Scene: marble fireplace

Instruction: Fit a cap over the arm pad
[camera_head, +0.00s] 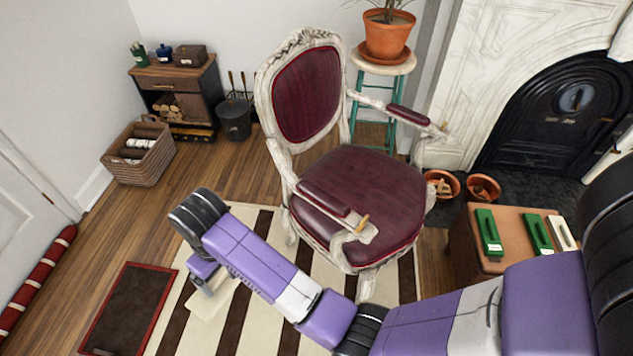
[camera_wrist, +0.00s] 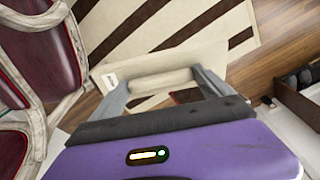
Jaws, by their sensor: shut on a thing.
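My gripper (camera_head: 205,284) is at the lower left in the head view, over the striped rug and left of the chair. It is shut on a cream cap (camera_head: 208,304). In the wrist view the cap (camera_wrist: 162,78) has its raised bar between my two fingers, with a small label at its left end. The chair's near arm pad (camera_head: 325,197) is dark red, on a carved whitish arm with a small tan peg at its front. The far arm pad (camera_head: 408,115) is also dark red. The cap is well apart from both pads. Its underside is hidden.
A brown side table (camera_head: 487,260) at right holds two green caps (camera_head: 489,234) and a white cap (camera_head: 561,233). A plant stool (camera_head: 383,66) stands behind the chair. A basket (camera_head: 138,155) and a red-edged mat (camera_head: 127,312) are at left.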

